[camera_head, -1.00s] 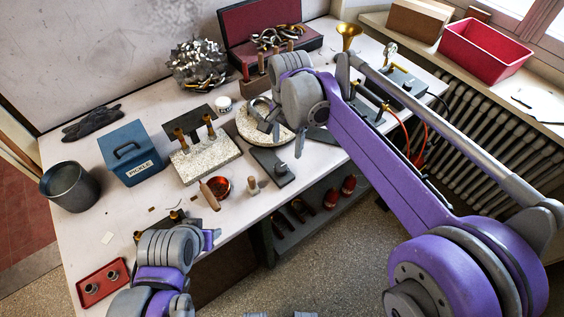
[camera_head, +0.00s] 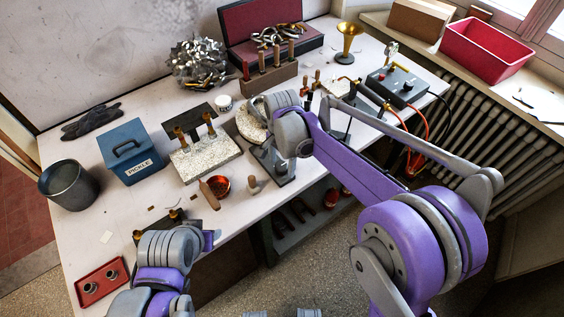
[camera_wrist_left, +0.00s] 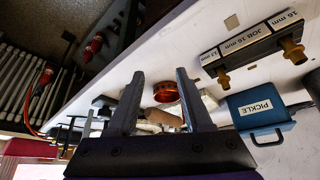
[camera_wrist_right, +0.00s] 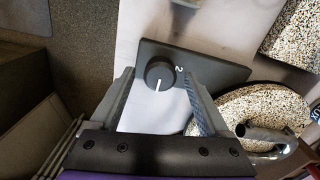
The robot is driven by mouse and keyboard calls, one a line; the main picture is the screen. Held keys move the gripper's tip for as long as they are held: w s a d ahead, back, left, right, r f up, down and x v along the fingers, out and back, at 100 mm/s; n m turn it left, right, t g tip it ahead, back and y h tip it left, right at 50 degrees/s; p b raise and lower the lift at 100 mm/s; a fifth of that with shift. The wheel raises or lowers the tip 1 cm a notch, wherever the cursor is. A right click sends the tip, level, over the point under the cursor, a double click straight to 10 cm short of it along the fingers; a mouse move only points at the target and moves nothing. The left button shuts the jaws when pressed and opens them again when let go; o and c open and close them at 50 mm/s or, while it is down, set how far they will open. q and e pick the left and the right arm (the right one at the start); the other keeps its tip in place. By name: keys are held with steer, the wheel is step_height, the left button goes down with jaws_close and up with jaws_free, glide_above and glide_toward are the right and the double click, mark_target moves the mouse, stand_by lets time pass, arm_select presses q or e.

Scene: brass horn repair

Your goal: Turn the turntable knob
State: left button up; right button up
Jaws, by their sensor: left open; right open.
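The turntable knob is a round black dial (camera_wrist_right: 160,73) with a white pointer line, on a dark plate (camera_wrist_right: 215,70) marked "2". In the right wrist view my open right gripper (camera_wrist_right: 157,77) has a fingertip on either side of the knob; contact cannot be told. In the head view my right gripper (camera_head: 275,158) is over the same plate (camera_head: 286,178), and the knob is hard to make out. The speckled round turntable (camera_wrist_right: 262,98) is beside the plate with a curved metal tube on it. My left gripper (camera_wrist_left: 155,83) is open and empty, pointing over the bench.
A wooden peg (camera_head: 253,186) is near the bench's front edge. A control box with red hoses (camera_head: 397,86) is at right.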

jaws_close()
stand_by(0.4)
